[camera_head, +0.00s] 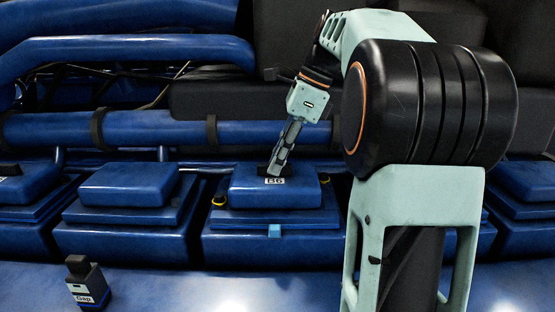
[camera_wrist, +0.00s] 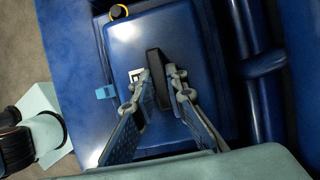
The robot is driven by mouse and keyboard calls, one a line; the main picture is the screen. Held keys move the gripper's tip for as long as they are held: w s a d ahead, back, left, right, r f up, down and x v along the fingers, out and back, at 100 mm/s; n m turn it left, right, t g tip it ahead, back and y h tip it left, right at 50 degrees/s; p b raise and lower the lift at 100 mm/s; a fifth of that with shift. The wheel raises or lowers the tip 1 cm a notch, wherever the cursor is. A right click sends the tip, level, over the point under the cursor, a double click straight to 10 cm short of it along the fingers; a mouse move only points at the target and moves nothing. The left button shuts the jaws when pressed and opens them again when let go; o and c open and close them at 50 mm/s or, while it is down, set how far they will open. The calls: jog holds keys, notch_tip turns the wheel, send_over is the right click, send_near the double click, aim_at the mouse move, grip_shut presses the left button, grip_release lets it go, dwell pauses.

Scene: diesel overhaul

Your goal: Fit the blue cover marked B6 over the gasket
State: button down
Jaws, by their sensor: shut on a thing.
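The blue cover marked B6 (camera_head: 275,196) is over a wider blue block in the middle of the head view. It lies about level; I cannot tell whether a small gap is left under it. It also fills the middle of the wrist view (camera_wrist: 195,45), with its white label beside the black handle (camera_wrist: 157,65). My gripper (camera_head: 275,172) comes down from above and is shut on that handle. The gasket cannot be made out; the cover hides what is directly beneath. A light blue tab (camera_head: 275,231) shows on the block's front, also in the wrist view (camera_wrist: 105,93).
A similar blue cover (camera_head: 130,184) stands to the left. A blue pipe (camera_head: 150,129) runs behind. A small dark device labelled Gap (camera_head: 88,284) stands at the front left on a blue surface.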

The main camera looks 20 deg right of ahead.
jog(key=shift+r, duration=0.1)
jog(key=c, duration=1.8)
grip_release()
jog(key=shift+c, duration=0.2)
jog(key=v, duration=1.2)
